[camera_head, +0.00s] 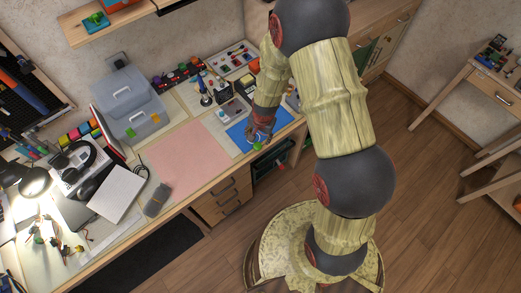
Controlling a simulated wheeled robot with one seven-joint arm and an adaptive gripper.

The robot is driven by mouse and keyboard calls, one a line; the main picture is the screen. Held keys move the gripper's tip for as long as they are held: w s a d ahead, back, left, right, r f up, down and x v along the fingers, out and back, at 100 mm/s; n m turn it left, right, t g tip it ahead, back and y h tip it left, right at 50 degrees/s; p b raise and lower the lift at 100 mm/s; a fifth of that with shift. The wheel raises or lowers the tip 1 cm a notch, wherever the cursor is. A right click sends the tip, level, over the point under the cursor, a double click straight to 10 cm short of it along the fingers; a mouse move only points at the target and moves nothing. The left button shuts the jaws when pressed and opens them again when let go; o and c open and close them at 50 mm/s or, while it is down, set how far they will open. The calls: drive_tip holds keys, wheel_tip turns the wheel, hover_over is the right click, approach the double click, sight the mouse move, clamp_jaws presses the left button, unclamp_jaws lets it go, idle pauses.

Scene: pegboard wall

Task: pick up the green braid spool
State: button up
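A small green round thing, which looks like the green braid spool (258,146), shows at the front edge of the workbench by the blue mat (237,136). My gripper (261,137) points down right above it at the right part of the mat. The fingers are small and dark here, so I cannot tell whether they touch the spool or how far apart they are. My gripper hides part of the mat and perhaps part of the spool.
The pink mat (180,158) left of the blue mat is clear. Behind are a grey toolbox (130,103), small bottles (205,92) and a tray of parts (232,59). A laptop, headphones (75,158) and a lit lamp (33,182) stand at the left.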

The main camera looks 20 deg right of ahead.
sight(257, 145)
drive_tip(key=shift+f, duration=0.6)
drive_tip(key=shift+w+f+b, duration=0.15)
drive_tip(key=shift+f+b, duration=0.35)
drive_tip(key=shift+f, duration=0.3)
drive_tip(key=f+b, duration=0.1)
drive_tip(key=f, duration=0.1)
drive_tip(key=f+b, duration=0.1)
drive_tip(key=f, duration=0.2)
drive_tip(key=shift+w+a, duration=0.1)
drive_tip(key=shift+w, duration=0.1)
drive_tip(key=shift+c, duration=1.2)
drive_tip(key=c, duration=0.7)
drive_tip(key=shift+r, duration=0.1)
